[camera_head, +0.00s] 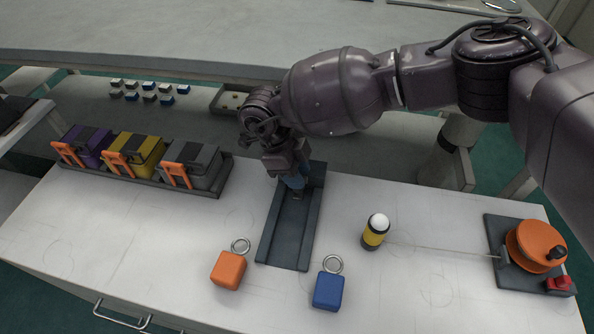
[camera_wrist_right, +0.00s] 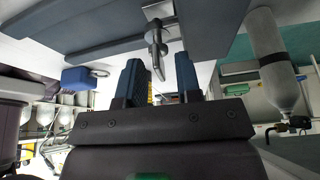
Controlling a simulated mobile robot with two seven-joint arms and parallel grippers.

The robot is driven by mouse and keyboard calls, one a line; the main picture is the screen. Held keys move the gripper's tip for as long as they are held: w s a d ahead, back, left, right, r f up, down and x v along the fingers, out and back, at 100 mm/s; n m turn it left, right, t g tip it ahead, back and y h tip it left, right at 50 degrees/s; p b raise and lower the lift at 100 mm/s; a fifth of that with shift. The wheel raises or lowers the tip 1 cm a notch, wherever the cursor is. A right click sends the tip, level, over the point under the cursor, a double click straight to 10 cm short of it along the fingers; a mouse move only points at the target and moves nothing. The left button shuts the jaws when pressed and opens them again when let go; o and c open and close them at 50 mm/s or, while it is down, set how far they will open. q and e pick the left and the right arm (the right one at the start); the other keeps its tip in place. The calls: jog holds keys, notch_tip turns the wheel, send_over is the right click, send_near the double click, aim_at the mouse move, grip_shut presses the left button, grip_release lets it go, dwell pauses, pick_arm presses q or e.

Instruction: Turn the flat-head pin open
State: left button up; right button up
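The flat-head pin, a grey metal fitting with a flat, downward-hanging lever (camera_wrist_right: 156,40), shows in the right wrist view against a dark blue-grey panel (camera_wrist_right: 100,38). My right gripper (camera_wrist_right: 161,68) is open, with one dark blue finger on each side of the lever's lower end. A gap shows between the lever and each finger; I cannot tell how deep it sits between them. In the head view my right gripper (camera_head: 297,184) points down at the far half of the dark grey channel (camera_head: 290,235), and it hides most of the pin. My left gripper is not in view.
An orange block (camera_head: 229,270) and a blue block (camera_head: 328,291), each with a ring, lie in front. A yellow-black cylinder (camera_head: 374,234) with a white top and an orange reel (camera_head: 530,247) stand right. Purple, yellow and grey boxes sit in a tray (camera_head: 215,188) left.

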grip_shut()
jog(key=shift+r+n, duration=0.1)
jog(key=shift+n, duration=0.2)
